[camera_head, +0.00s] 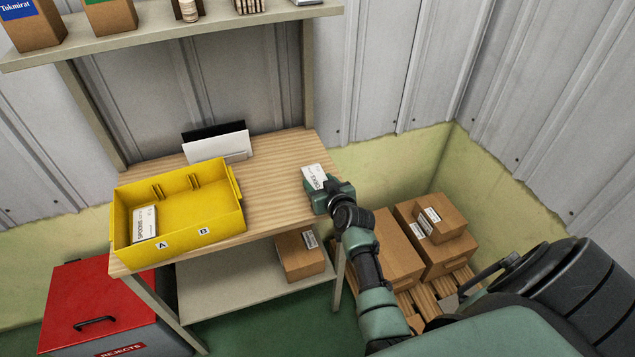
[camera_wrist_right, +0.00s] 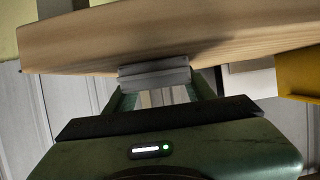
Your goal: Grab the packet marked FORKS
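A small white packet (camera_head: 314,176) with dark print, apparently reading FORKS, is at the right edge of the wooden table. My right gripper (camera_head: 319,188) is right at it, and the packet's lower part is hidden by the gripper. In the right wrist view a grey block shows at the tips of my right gripper (camera_wrist_right: 153,75), against the table's edge. I cannot tell whether the fingers are closed on the packet. A second white packet, marked SPOONS (camera_head: 144,224), leans in the left compartment of the yellow bin (camera_head: 236,215). My left gripper is not in view.
The wooden table (camera_head: 275,185) is clear between the bin and the packet. White and black cards (camera_head: 217,146) stand at its back. A shelf (camera_head: 170,35) with boxes hangs above. Cardboard boxes (camera_head: 390,255) on a pallet stand right of the table. A red-lidded rejects box (camera_head: 100,300) is front left.

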